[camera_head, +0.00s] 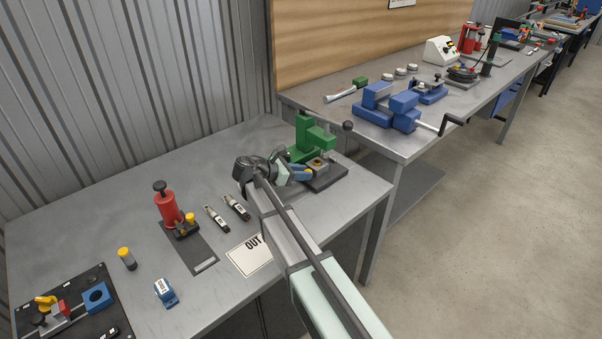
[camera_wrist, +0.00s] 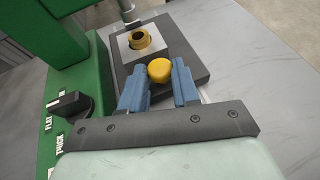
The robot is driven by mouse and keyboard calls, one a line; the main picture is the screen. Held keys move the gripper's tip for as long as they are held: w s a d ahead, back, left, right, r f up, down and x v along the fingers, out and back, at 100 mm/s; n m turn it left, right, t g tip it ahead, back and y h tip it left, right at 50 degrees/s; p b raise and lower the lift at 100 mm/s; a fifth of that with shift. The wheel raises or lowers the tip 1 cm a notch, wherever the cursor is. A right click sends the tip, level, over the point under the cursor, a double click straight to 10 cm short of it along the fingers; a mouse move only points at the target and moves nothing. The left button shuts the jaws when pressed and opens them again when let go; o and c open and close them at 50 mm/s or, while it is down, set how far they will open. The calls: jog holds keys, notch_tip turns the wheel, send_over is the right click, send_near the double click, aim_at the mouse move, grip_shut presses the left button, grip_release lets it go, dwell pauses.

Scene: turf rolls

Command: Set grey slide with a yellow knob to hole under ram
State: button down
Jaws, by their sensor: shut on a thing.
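The green press (camera_head: 306,138) stands at the back right corner of the near table; its green body also fills the left of the wrist view (camera_wrist: 85,75). The grey slide (camera_wrist: 128,56) lies on the press's dark base, with a brass-rimmed hole (camera_wrist: 140,38) in its top and a yellow knob (camera_wrist: 160,70) on its near side. My gripper (camera_wrist: 158,88) has its blue fingers on either side of the knob, shut on it. The ram (camera_wrist: 129,10) shows just beyond the hole; I cannot tell whether they line up exactly. In the head view my gripper (camera_head: 304,174) is at the press base.
A black switch (camera_wrist: 70,104) marked FLAT and THICK is on the press, left of my gripper. A blue vice (camera_head: 388,108) stands on the bench behind.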

aim_at(314, 167)
jog(key=shift+w+d, duration=1.45)
jog(key=c, duration=0.8)
grip_release()
jog(key=shift+a, duration=0.1)
jog(key=v, duration=1.3)
jog(key=shift+s+a+r, duration=0.15)
jog(key=shift+a, duration=0.15)
